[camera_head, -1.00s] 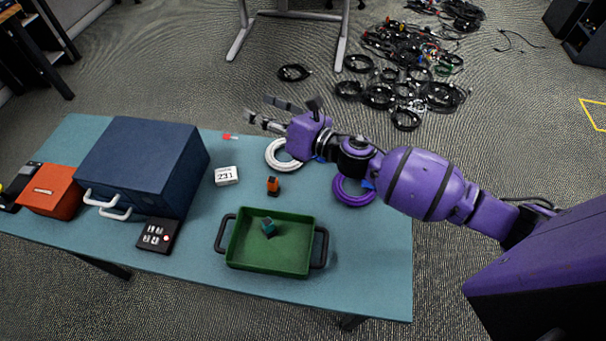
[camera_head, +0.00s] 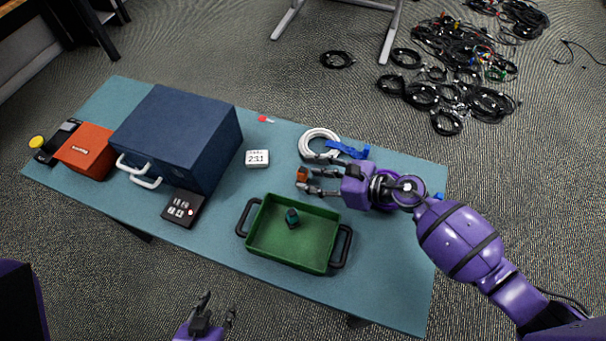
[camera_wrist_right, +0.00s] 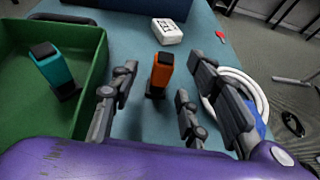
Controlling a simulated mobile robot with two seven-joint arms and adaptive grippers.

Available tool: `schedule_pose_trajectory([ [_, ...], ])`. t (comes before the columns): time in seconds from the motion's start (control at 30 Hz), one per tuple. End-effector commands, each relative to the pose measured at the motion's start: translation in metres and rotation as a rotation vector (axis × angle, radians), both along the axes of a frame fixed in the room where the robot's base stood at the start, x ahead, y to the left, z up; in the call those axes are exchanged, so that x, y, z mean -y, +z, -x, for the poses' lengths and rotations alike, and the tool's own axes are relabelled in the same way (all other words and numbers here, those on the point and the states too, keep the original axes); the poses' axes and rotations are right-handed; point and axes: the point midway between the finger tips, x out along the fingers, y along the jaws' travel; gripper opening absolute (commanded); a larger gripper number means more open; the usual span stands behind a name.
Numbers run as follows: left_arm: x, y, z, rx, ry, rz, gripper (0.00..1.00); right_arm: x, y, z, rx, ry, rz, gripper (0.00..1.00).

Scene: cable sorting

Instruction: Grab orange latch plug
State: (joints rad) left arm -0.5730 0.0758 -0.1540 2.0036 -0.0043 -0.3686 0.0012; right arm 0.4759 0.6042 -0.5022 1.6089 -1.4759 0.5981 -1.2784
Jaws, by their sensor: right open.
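The orange latch plug (camera_head: 301,174) stands on the teal table, just off the tips of my right gripper (camera_head: 309,181) in the head view. In the right wrist view the plug (camera_wrist_right: 161,75) is upright, orange with a black top and dark base. It lies ahead of and between the open fingers of my right gripper (camera_wrist_right: 150,100), with no clear contact. My left gripper (camera_head: 214,316) is at the bottom of the head view, off the table's front edge, with its fingers apart and nothing between them.
A green tray (camera_head: 258,259) holding a teal plug (camera_head: 292,218) stands close to my right gripper. A white cable coil (camera_head: 309,139) with a blue strap lies behind. A white display block (camera_head: 257,158), blue case (camera_head: 195,127) and orange box (camera_head: 85,150) are further left.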

Motion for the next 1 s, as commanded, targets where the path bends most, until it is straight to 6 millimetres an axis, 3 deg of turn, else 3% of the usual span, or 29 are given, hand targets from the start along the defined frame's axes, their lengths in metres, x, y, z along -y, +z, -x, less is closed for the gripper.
schedule_pose_trajectory([
  [0.1,0.000,0.000,0.002,-0.003,0.001,-0.001,0.38,-0.009,-0.004,-0.004,0.000,-0.001,-0.001,0.43],
  [0.37,0.000,-0.002,0.003,-0.005,-0.001,0.000,0.38,-0.011,-0.006,-0.005,-0.001,0.000,0.001,0.42],
  [0.7,0.002,0.000,-0.005,0.008,-0.005,0.001,0.38,-0.010,-0.006,-0.005,-0.001,0.000,0.001,0.00],
  [1.0,0.002,0.003,-0.008,0.014,-0.006,0.002,0.38,-0.010,-0.004,-0.005,0.000,0.000,0.001,0.00],
])
